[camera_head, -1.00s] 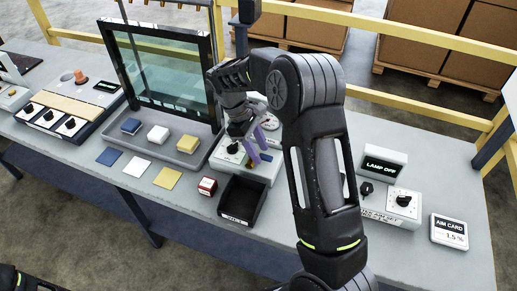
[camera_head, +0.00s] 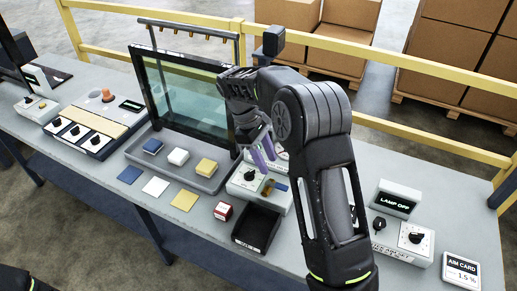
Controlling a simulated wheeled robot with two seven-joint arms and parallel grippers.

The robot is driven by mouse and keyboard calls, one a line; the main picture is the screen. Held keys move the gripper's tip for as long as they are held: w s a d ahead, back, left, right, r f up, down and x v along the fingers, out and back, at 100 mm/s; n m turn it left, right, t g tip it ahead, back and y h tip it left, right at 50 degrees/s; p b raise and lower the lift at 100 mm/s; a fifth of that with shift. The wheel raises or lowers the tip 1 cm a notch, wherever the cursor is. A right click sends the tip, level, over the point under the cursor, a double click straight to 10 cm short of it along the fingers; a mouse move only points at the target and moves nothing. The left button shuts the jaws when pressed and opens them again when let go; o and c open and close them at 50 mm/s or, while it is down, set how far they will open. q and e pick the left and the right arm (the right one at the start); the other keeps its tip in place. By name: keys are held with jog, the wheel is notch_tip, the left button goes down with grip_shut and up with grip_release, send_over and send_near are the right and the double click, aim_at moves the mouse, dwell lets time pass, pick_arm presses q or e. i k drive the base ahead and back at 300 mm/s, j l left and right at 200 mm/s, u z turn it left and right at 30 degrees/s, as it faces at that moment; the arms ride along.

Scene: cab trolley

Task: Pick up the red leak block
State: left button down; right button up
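The red leak block (camera_head: 223,211) is a small red cube with a pale label on its top. It sits on the grey bench, just left of a black open bin (camera_head: 275,219). My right gripper (camera_head: 263,153) has purple fingers that stand apart with nothing seen between them. It hangs above a white box with a dial (camera_head: 249,176), beyond the block and to its right, and does not touch the block. My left gripper is out of the picture.
A grey tray (camera_head: 205,184) with blue, white and yellow blocks stands left of my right gripper, before a framed glass panel (camera_head: 184,92). Blue, white and yellow squares lie in front. A lamp box (camera_head: 396,199) and dial box are at right.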

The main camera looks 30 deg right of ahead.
aim_at(223, 211)
jog(key=k, duration=1)
